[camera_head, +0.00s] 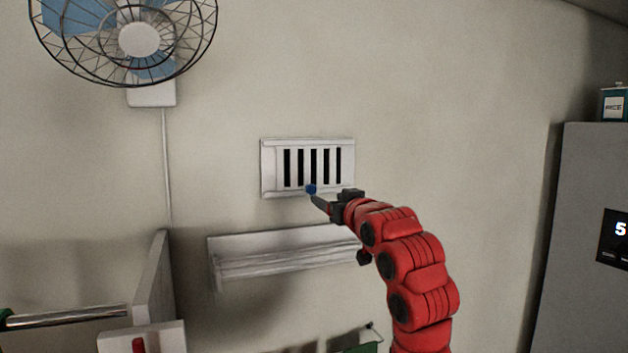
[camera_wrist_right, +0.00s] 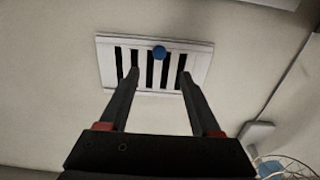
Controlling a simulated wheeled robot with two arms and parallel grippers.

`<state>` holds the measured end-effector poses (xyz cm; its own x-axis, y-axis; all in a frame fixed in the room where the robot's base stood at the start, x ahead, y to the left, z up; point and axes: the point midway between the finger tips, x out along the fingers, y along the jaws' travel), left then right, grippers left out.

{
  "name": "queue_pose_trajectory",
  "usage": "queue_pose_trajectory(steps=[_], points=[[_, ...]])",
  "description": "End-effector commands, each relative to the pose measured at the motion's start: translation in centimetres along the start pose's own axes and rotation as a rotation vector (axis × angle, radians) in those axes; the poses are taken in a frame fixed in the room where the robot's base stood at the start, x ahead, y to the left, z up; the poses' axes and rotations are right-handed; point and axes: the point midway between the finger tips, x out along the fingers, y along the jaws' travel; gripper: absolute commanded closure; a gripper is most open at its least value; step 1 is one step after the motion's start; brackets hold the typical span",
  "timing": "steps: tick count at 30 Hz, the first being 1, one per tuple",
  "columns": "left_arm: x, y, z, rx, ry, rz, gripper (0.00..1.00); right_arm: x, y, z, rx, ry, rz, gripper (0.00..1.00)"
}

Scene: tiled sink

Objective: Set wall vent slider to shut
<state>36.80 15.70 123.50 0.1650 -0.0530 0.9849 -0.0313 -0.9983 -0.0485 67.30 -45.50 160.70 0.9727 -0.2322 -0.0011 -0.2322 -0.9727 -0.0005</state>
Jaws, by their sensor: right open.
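The white wall vent (camera_head: 268,170) is on the wall in the middle of the head view, with several dark slots showing open. A small blue knob (camera_head: 311,189) sits at its lower edge, near the middle. The vent (camera_wrist_right: 202,68) and the blue knob (camera_wrist_right: 159,53) also show in the right wrist view. My right gripper (camera_head: 315,198) reaches up to the knob from the lower right. In the wrist view its two fingers (camera_wrist_right: 158,76) are apart, with the knob between and beyond the tips; contact cannot be told. My left gripper is not in view.
A white shelf (camera_head: 285,262) juts from the wall below the vent. A wire-caged fan (camera_head: 140,40) hangs at upper left with its cord running down. A grey cabinet (camera_head: 590,180) stands at right. The wall around the vent is clear.

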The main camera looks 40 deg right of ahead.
Motion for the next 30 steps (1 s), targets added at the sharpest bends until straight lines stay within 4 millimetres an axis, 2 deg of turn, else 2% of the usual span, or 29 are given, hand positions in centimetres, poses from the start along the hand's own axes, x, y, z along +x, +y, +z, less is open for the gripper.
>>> queue_pose_trajectory(steps=[1,3,9,12,18,26,27,30], points=[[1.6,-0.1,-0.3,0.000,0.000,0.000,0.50,1.4,-0.2,-0.5,0.005,-0.010,-0.003,0.35],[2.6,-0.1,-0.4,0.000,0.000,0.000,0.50,3.0,-0.1,-0.7,0.004,-0.005,-0.002,0.35],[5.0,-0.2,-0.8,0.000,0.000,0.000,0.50,7.2,-0.1,-0.4,0.003,-0.006,0.000,0.35],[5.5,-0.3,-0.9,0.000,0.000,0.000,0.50,8.5,0.0,-0.4,0.002,-0.001,-0.001,0.35],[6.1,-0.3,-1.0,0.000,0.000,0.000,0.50,9.8,0.1,-0.1,0.001,0.001,0.001,0.35],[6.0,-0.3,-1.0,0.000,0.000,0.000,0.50,9.9,0.1,0.0,-0.001,0.002,0.002,0.35],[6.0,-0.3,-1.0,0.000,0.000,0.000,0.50,9.9,0.1,0.0,-0.001,0.002,0.002,0.37],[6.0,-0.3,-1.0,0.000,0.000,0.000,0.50,9.9,0.1,0.0,-0.001,0.002,0.002,0.55]])
